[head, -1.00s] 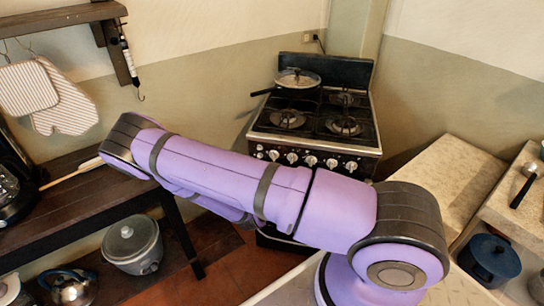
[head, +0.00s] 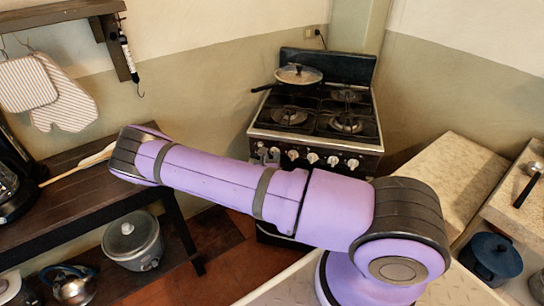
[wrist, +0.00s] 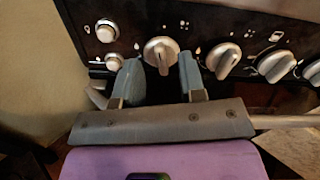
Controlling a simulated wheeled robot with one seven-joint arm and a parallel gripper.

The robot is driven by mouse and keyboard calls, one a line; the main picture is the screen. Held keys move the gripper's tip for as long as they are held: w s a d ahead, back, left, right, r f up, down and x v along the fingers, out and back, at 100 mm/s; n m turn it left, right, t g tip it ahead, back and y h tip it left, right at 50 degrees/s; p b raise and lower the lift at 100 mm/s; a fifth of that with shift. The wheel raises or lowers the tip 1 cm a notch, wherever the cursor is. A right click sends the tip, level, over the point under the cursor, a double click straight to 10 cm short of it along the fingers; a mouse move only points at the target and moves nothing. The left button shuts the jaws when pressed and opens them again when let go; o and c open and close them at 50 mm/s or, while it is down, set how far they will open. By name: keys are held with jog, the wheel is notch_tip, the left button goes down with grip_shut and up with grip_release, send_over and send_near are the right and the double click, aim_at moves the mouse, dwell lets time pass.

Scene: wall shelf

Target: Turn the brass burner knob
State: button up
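The stove (head: 318,142) has a row of pale, silvery knobs along its dark front panel; none looks clearly brass. In the wrist view, one pale knob (wrist: 161,52) with a raised grip sits between and just beyond my fingertips. My gripper (wrist: 158,61) is open, with one blue finger on each side of that knob. I cannot tell whether either finger touches it. In the head view, my gripper (head: 266,155) is a small grey shape at the left end of the panel, hiding the knobs there. More knobs (wrist: 223,60) continue to the right.
Two small round knobs (wrist: 107,31) are left of my gripper. A pale bar (wrist: 285,121) runs below the panel. A lidded pan (head: 298,74) sits on the back left burner. A dark wooden table (head: 100,205) stands left and a pale counter (head: 450,185) right.

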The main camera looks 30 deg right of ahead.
jog(key=shift+w+d, duration=0.45)
jog(key=shift+d, duration=0.1)
grip_shut()
jog(key=shift+n, duration=0.3)
jog(key=n, duration=0.6)
jog(key=shift+w+a+f+n, duration=0.1)
jog(key=shift+a+f+n, duration=0.05)
jog(key=shift+n, duration=0.15)
jog(key=n, duration=0.5)
jog(key=shift+f+n, duration=0.2)
jog(key=shift+n, duration=0.2)
